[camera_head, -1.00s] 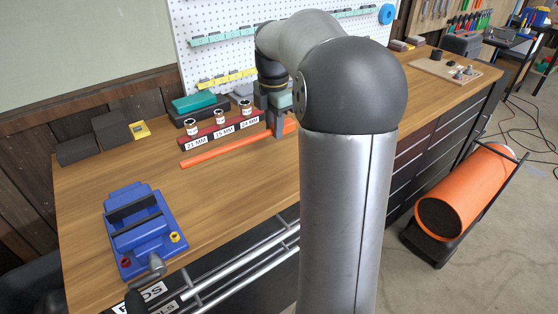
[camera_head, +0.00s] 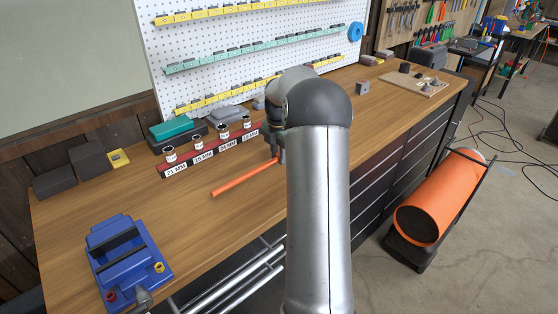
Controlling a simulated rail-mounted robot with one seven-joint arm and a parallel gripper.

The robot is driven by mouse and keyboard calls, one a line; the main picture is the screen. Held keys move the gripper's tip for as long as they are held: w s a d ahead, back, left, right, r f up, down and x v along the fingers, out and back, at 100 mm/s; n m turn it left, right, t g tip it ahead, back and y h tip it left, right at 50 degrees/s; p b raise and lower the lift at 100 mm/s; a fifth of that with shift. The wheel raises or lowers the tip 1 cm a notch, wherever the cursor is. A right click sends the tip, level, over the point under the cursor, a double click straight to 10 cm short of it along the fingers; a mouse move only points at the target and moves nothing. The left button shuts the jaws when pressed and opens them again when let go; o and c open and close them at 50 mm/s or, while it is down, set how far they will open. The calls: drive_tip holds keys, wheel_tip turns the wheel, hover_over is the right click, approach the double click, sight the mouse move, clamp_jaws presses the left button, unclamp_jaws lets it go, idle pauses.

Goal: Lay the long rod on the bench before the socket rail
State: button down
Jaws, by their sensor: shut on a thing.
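The long orange rod (camera_head: 240,179) is in front of the socket rail, at an angle close to the rail's line. My gripper (camera_head: 277,154) is shut on the rod near its right end; my arm hides whatever part lies beyond. I cannot tell whether the rod touches the bench or is held just above it. The red socket rail (camera_head: 192,162) stands behind the rod, with several sockets on it and size labels along its front. The wooden bench (camera_head: 130,220) is bare between the rod and the front edge.
A blue vise (camera_head: 122,260) stands at the bench's front left. Dark blocks (camera_head: 92,157), a yellow item (camera_head: 118,158) and a teal box (camera_head: 171,128) stand at the back. A board with small parts (camera_head: 415,82) lies far right. An orange heater (camera_head: 440,195) stands on the floor.

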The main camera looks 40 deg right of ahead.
drive_tip(key=shift+d+f, duration=0.1)
drive_tip(key=shift+f, duration=1.45)
drive_tip(key=shift+f, duration=0.1)
drive_tip(key=shift+f, duration=0.15)
drive_tip(key=c, duration=1.2)
unclamp_jaws()
drive_tip(key=shift+o, duration=0.2)
